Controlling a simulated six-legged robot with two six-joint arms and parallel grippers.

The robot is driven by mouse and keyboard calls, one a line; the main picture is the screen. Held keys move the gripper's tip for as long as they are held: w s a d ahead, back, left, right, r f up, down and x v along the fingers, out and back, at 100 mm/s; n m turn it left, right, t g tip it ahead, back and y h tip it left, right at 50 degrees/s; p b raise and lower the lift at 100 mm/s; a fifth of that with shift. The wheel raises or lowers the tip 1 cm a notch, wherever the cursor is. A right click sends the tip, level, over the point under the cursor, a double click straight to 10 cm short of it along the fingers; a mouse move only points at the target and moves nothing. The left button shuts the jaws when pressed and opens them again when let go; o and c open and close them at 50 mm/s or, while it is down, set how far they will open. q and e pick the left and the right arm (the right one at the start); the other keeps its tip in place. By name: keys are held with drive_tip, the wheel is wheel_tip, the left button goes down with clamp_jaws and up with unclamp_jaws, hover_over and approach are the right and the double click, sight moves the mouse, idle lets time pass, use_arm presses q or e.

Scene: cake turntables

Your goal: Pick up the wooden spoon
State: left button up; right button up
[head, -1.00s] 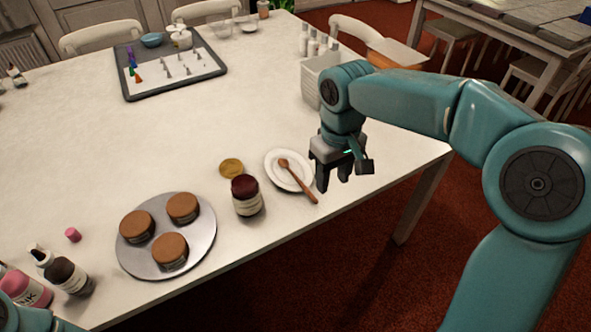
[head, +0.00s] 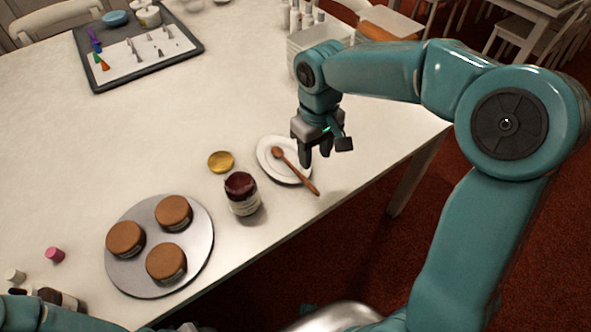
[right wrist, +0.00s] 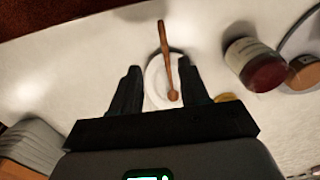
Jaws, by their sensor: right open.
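The wooden spoon (head: 297,172) rests on a small white plate (head: 268,165), its handle reaching over the rim toward the table's front edge. My right gripper (head: 316,160) is open and empty, above the plate's right side, close to the spoon. In the right wrist view the spoon (right wrist: 167,58) lies between the two spread fingers (right wrist: 160,88), with its bowl end on the plate (right wrist: 155,90); the fingers do not touch it. Of my left arm only a part shows at the lower left of the head view; its gripper is out of view.
A white container (head: 318,40) with bottles stands behind my right gripper. The table's middle is clear.

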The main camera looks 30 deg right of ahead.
sight(311, 186)
drive_tip(key=f, duration=0.7)
drive_tip(key=f+b, duration=0.1)
drive_tip(key=f, duration=0.3)
drive_tip(key=shift+s+a, duration=0.2)
drive_tip(key=shift+a, duration=0.1)
drive_tip(key=shift+c, duration=0.3)
clamp_jaws()
